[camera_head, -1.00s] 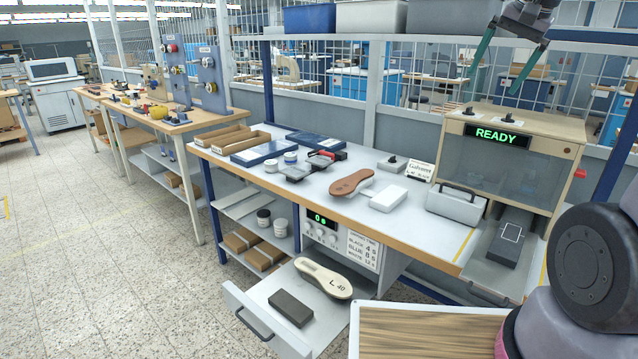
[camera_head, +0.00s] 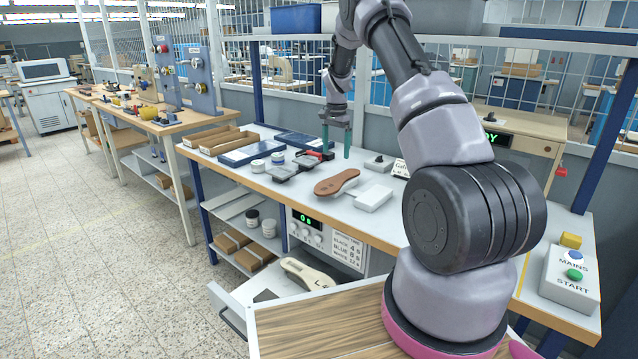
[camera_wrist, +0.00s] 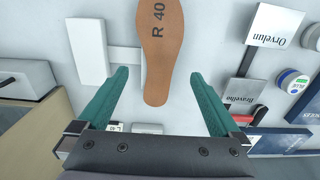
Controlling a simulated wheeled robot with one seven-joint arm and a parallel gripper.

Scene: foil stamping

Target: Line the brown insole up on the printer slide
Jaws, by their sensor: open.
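The brown insole (camera_head: 337,181) lies on the white table top, one end propped by a white piece, left of a white block (camera_head: 373,198). In the wrist view the insole (camera_wrist: 158,50), marked "R 40", runs away from me between the finger lines. My gripper (camera_head: 336,146) is open and empty above the table, behind the insole. Its green fingertips (camera_wrist: 158,75) are spread wide on either side of the insole, not touching it.
Flat stamp plates, ink jars (camera_head: 258,165) and blue trays (camera_head: 252,151) lie left of the insole. A box with MAINS and START buttons (camera_head: 571,277) sits at the right. A wire partition (camera_head: 290,75) stands behind the table.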

